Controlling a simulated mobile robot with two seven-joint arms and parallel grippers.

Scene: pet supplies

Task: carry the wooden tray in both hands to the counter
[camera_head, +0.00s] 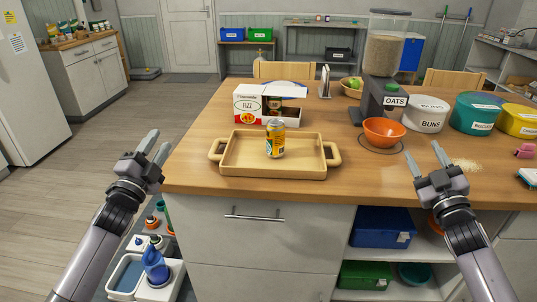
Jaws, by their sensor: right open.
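The wooden tray (233,164) lies flat on the wooden top of the island (350,179), near its front edge. It has a loop handle at each short end, and a yellow can (275,139) stands upright in it. My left gripper (160,144) is open and empty, left of the tray and apart from its left handle. My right gripper (424,157) is open and empty, well right of the right handle, near the orange bowl. A wooden-topped counter (84,42) stands against the wall at the back left.
Behind the tray is an open white box (248,105). Right of it are an orange bowl (384,131), an oats dispenser (384,90) and tubs, including a white one (427,114). Bottles stand in a caddy (152,272) low at left. Floor (110,135) between island and counter is clear.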

